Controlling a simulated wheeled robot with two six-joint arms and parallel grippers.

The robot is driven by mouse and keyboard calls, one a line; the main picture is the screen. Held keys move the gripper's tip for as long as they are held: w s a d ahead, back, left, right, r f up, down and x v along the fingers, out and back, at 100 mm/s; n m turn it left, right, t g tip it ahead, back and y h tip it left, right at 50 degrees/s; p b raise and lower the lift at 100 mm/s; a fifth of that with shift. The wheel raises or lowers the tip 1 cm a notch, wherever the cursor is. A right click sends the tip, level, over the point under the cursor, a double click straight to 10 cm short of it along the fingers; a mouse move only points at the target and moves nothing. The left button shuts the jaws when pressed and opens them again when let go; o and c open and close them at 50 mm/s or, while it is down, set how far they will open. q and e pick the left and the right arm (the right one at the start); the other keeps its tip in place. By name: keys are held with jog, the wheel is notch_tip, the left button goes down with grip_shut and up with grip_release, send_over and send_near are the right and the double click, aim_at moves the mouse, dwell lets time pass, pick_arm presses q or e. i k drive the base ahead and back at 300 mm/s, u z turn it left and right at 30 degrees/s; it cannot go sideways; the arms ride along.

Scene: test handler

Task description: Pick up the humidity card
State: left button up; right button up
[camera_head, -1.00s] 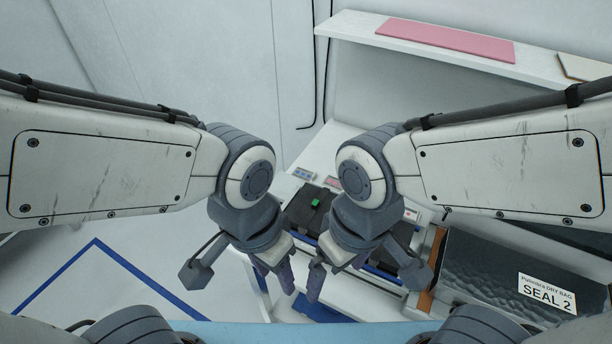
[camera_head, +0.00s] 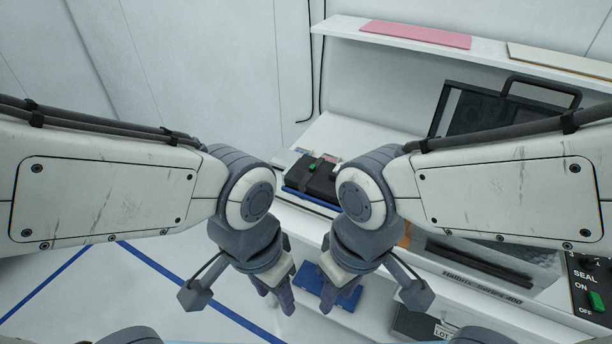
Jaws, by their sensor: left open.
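I cannot make out the humidity card for certain. Small flat pale and pinkish pieces (camera_head: 331,159) lie on the bench behind a black tray (camera_head: 318,181), too small to identify. A small green item (camera_head: 312,167) sits on the black tray. My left gripper (camera_head: 276,297) hangs pointing down in front of the bench, open and empty. My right gripper (camera_head: 329,291) hangs close to its right, also pointing down. Its fingers overlap in this view, so I cannot tell its opening. Both are apart from the bench items, and my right arm hides part of the bench.
A sealing machine (camera_head: 470,262) with a raised dark lid and switch panel (camera_head: 594,290) stands at right. A blue tray (camera_head: 346,298) and a dark labelled box (camera_head: 410,322) are below the bench. A shelf (camera_head: 350,29) holds a pink mat (camera_head: 415,35). The left floor is clear.

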aim_at(303, 151)
jog(key=z, duration=0.1)
jog(key=k, duration=0.4)
jog(key=u, duration=1.3)
jog(key=i, duration=1.35)
jog(key=z, duration=0.55)
jog(key=i, duration=0.8)
jog(key=z, duration=0.7)
